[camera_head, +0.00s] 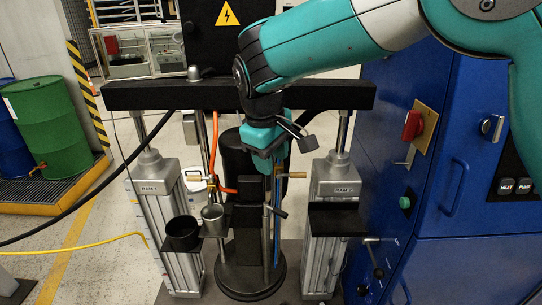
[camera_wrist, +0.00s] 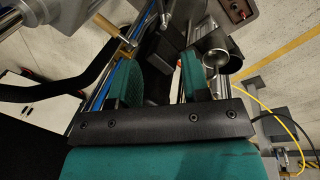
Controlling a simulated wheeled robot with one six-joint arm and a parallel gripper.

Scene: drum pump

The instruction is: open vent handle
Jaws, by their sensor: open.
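My gripper (camera_head: 268,160) is in front of the upper part of the central pump column (camera_head: 240,165), pointing down. In the wrist view, the two teal fingers of my gripper (camera_wrist: 160,76) stand apart with nothing held between them. A small brass-coloured handle (camera_head: 296,175) sticks out to the right just below the fingers. A brass-coloured bar (camera_wrist: 116,33) shows beyond the left finger in the wrist view, apart from it. A black-ended lever (camera_head: 281,213) sits lower on the column, beside a blue tube (camera_head: 277,240). I cannot tell for certain which is the vent handle.
Two ram posts, RAM 1 (camera_head: 165,185) and RAM 2 (camera_head: 334,178), flank the column under a black crossbar (camera_head: 150,96). Metal cup (camera_head: 213,218) and black cup (camera_head: 182,233) stand left. A blue cabinet (camera_head: 400,165) is close on the right. Cables hang left.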

